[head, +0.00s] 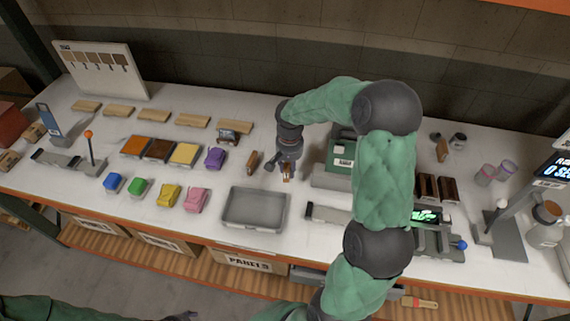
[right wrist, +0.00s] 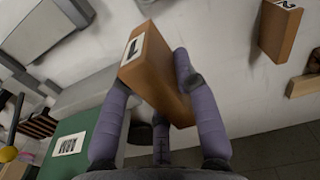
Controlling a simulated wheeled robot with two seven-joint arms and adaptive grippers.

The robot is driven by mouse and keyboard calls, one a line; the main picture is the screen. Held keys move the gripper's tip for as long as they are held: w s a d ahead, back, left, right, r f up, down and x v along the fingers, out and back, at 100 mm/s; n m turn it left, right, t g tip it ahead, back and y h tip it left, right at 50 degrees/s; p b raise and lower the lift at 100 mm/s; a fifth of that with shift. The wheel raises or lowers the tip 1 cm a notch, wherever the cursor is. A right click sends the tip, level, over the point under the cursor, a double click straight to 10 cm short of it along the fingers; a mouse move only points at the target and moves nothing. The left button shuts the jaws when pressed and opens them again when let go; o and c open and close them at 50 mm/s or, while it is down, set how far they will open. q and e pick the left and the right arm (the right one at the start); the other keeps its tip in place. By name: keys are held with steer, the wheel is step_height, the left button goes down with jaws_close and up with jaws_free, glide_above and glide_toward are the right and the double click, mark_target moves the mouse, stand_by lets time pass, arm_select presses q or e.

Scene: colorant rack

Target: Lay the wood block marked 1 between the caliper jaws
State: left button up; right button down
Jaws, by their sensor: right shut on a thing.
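My right gripper (head: 286,168) is shut on a wood block marked 1 (right wrist: 148,68), above the white bench. In the right wrist view its purple fingers stand on both sides of the block, and the 1 label faces up the picture. In the head view the block (head: 287,173) is mostly hidden by the gripper. A device with a lit green display (head: 426,216) and a grey bar (head: 328,213) sits right of the gripper, partly behind my right arm. It looks like the caliper; its jaws are not clear. My left arm's dark end (head: 182,316) barely shows at the bottom edge.
A second block, marked 2 (right wrist: 279,28), stands just left of the gripper in the head view (head: 252,161). A grey tray (head: 227,222) lies in front. A green scale-like box (head: 342,150) is close on the right.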

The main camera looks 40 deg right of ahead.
steer(key=s+a+r, duration=0.2)
steer(key=s+r, duration=0.1)
steer(key=s, duration=0.3)
steer(key=shift+s+a, duration=0.25)
steer(key=shift+a, duration=0.05)
